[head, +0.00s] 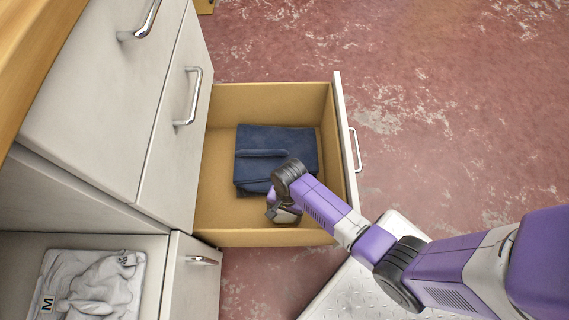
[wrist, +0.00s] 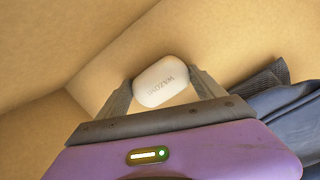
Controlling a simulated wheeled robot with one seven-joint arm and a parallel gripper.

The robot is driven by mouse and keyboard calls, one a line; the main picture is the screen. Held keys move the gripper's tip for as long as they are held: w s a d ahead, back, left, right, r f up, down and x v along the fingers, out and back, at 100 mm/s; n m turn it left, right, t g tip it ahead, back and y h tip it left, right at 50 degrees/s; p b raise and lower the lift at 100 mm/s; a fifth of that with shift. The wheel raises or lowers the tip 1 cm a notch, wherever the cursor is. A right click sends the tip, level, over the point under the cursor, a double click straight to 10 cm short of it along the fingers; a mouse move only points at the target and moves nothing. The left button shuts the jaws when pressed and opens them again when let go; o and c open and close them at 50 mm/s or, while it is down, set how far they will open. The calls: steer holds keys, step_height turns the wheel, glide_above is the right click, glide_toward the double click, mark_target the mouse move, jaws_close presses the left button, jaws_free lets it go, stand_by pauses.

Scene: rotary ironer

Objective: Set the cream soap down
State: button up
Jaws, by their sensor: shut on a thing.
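The cream soap (wrist: 160,82) is a small rounded bar with dark lettering. In the wrist view it sits between the two fingers of my gripper (wrist: 163,90), which is shut on it. My gripper (head: 272,212) is inside the open drawer (head: 222,205) in the head view, near the drawer's front-left part. The soap is hidden behind my wrist in the head view. Whether the soap touches the drawer floor cannot be told.
A folded navy cloth (head: 290,140) lies in the drawer next to my gripper; it also shows in the wrist view (wrist: 285,110). Bare drawer floor surrounds the cloth on the left. Closed cabinet drawers (head: 110,90) stand at left.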

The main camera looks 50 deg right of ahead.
steer(key=o, duration=1.6)
steer(key=shift+c, duration=0.2)
step_height(320, 180, up, 12)
steer(key=d+p, duration=0.1)
steer(key=p, duration=0.5)
steer(key=shift+w+d, duration=0.35)
